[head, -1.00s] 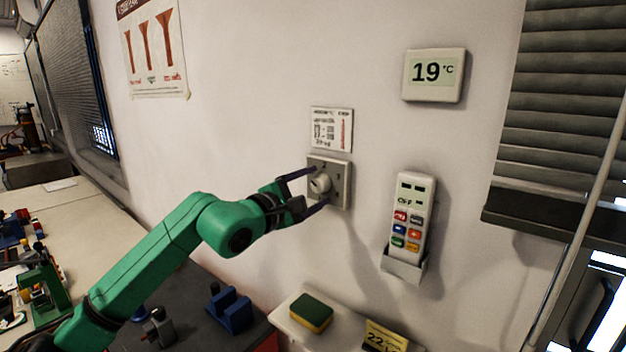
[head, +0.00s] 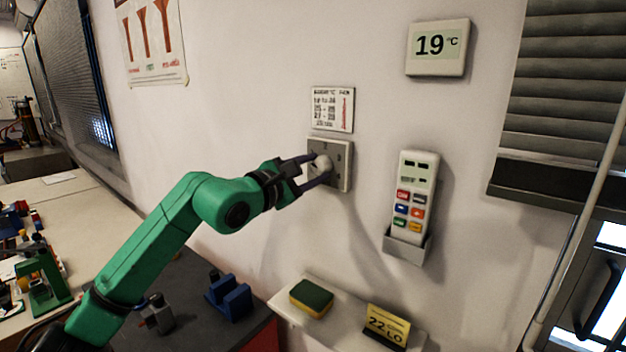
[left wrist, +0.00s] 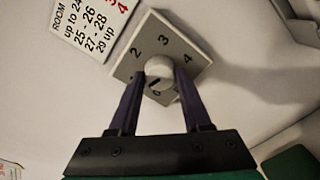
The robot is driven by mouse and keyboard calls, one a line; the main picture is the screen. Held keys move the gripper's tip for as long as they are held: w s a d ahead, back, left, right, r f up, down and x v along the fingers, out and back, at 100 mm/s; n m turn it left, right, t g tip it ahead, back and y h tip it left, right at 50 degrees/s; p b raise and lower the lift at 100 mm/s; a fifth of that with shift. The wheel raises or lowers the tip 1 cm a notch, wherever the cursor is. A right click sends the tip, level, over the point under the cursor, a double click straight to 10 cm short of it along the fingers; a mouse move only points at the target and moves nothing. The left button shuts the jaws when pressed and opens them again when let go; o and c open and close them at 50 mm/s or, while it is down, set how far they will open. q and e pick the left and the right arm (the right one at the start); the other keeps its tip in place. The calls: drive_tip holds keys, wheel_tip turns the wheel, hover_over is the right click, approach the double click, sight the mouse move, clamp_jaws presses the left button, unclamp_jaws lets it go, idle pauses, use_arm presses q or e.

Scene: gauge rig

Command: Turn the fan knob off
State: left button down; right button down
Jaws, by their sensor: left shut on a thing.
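The fan knob (head: 321,164) is a round pale knob on a grey square plate (head: 343,170) fixed to the wall. In the left wrist view the knob (left wrist: 158,70) has a dark pointer mark, and the plate (left wrist: 192,54) shows numbers 2, 3 and 4 around it; a mark below the knob is partly hidden. My left gripper (head: 318,170) reaches in from the left and is shut on the knob, one finger on each side; its fingers also show in the left wrist view (left wrist: 157,88). My right gripper is not in view.
A chart card (head: 332,108) hangs above the plate. A thermostat display (head: 437,48) reading 19 °C and a remote in a holder (head: 408,243) are on the wall to the right. Below, a shelf (head: 345,312) bears a sponge (head: 311,298) and a yellow sign (head: 387,325).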

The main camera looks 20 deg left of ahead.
use_arm(q)
drive_tip(key=shift+f+n+b, duration=0.3)
drive_tip(key=shift+n+b, duration=0.5)
drive_tip(key=shift+n, duration=0.1)
drive_tip(key=n+b, duration=0.2)
drive_tip(key=shift+r+n, duration=0.1)
drive_tip(key=shift+n, duration=0.3)
drive_tip(key=shift+n+b, duration=0.6)
drive_tip(key=shift+n, duration=0.6)
drive_tip(key=shift+r+n+b, duration=0.15)
drive_tip(key=shift+n+b, duration=0.3)
drive_tip(key=shift+n, duration=0.85)
drive_tip(key=shift+c, duration=1.8)
unclamp_jaws()
